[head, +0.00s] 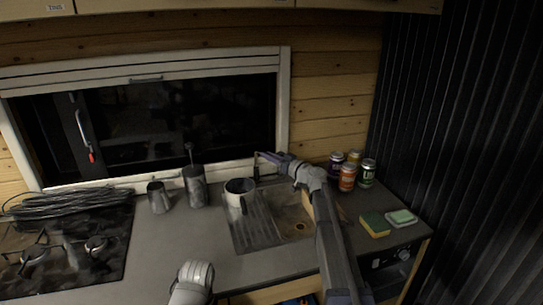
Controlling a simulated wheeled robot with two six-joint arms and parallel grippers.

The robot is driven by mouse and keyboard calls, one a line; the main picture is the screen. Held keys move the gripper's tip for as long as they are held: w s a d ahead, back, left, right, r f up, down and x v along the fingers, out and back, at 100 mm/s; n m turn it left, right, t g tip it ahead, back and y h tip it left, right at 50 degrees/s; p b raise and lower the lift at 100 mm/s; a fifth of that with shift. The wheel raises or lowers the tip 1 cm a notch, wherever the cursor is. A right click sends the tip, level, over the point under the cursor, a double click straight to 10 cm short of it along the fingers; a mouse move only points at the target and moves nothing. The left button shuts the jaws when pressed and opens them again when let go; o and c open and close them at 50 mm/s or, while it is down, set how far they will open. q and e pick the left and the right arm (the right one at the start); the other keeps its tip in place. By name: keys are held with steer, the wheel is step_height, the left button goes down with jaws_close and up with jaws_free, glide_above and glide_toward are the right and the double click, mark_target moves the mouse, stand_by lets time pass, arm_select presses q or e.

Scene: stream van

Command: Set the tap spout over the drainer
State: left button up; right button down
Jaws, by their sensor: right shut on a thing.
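The tap (256,170) stands at the back edge of the sink unit, a thin dark upright. My right gripper (268,157) is shut on the tap's spout near its top, and the gripper hides most of the spout. Which way the spout points is hard to tell. The ribbed drainer (258,228) lies to the left of the sink basin (293,226). A pale mug or pot (238,192) stands at the drainer's back. Only a pale link of my left arm shows at the bottom; its gripper is out of view.
Several cans (347,178) stand right of the sink. A sponge (374,225) and a soap dish (401,218) lie in front of them. A metal jug (158,197) and a tall pot (195,186) stand left. The hob (65,250) and coiled cable (70,201) are far left.

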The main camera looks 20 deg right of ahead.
steer(key=shift+s+a+m+t+h, duration=0.15)
steer(key=shift+a+m+t+h, duration=0.2)
steer(key=shift+a+m+h, duration=1.05)
steer(key=shift+s+a+m+t+h, duration=0.15)
steer(key=shift+a+m+t+h, duration=0.3)
steer(key=shift+m+h, duration=1.85)
steer(key=shift+s+a+m+t+h, duration=0.25)
steer(key=shift+a+m+h, duration=0.55)
steer(key=shift+h, duration=2.1)
steer(key=shift+w+a, duration=0.1)
steer(key=c, duration=0.9)
jaws_free()
steer(key=shift+o, duration=0.2)
steer(key=shift+r, duration=0.1)
step_height(320, 180, up, 10)
steer(key=p, duration=1)
